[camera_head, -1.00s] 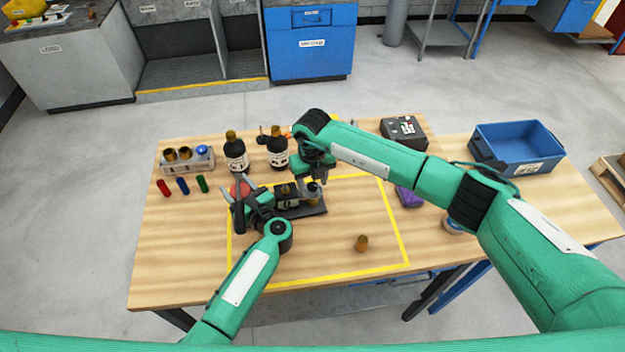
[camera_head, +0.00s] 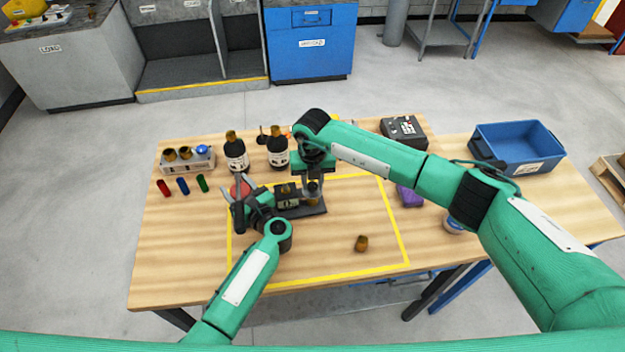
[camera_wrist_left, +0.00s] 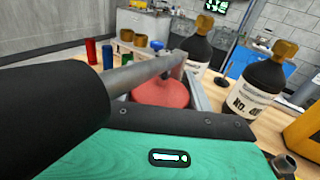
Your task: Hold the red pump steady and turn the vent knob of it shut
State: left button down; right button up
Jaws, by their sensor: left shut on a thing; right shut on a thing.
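The red pump (camera_head: 290,200) stands on a dark base plate inside the yellow outline on the table. Its rounded red part (camera_head: 240,189) is at its left end and shows between the fingers in the left wrist view (camera_wrist_left: 160,94). My left gripper (camera_head: 242,198) is shut on this red part. My right gripper (camera_head: 313,184) points down at the right end of the pump and is shut on the vent knob there. The fingers mostly hide the knob, so I cannot tell how far it is turned.
Two dark bottles (camera_head: 236,155) (camera_head: 278,151) stand behind the pump. A rack (camera_head: 188,162) and red, blue and green cylinders (camera_head: 183,186) are at left. A brass piece (camera_head: 361,243) lies in front. A purple object (camera_head: 410,196) and a blue bin (camera_head: 516,148) are at right.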

aim_at(312, 184)
jog(key=m, duration=0.4)
jog(key=shift+m, duration=2.2)
jog(key=o, duration=1)
jog(key=shift+c, duration=0.2)
jog(key=shift+r, duration=0.1)
notch_tip(312, 184, up, 12)
pick_arm(q)
jog(key=c, duration=0.5)
grip_release()
